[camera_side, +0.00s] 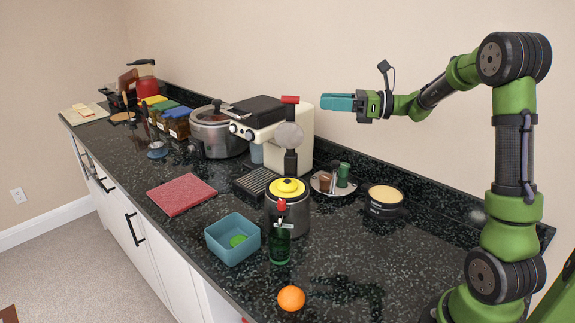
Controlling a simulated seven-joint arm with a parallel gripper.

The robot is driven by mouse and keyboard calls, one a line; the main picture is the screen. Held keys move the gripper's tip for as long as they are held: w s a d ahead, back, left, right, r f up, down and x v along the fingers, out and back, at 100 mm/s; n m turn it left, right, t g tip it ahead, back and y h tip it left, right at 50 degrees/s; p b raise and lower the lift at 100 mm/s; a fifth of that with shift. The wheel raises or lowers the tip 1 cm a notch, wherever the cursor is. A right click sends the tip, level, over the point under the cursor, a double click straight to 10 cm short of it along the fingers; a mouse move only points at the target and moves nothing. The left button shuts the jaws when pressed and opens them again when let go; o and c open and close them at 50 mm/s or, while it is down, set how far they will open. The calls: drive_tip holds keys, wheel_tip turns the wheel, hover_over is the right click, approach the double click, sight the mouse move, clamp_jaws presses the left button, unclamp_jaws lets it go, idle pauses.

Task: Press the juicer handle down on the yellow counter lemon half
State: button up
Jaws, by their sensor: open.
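My gripper (325,102), with teal fingers, is open and empty. It points left, high above the counter and right of the white machine. A red-tipped handle (290,99) stands raised above a grey rounded part (289,136) on a black upright, in front of the white machine; this looks like the juicer, but I cannot tell for certain. My gripper is apart from it, to its right. A round yellow top (288,188) sits on a metal canister (295,215) below; I cannot tell whether it is a lemon half or a lid.
A green glass (279,245), blue bin (219,234) and orange (291,298) stand near the front. A round tray (323,189) with small cups and a black cup (385,208) are to the right. A red board (181,194) and steel pot (218,137) lie left.

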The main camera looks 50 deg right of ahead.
drive_tip(key=shift+v, duration=2.5)
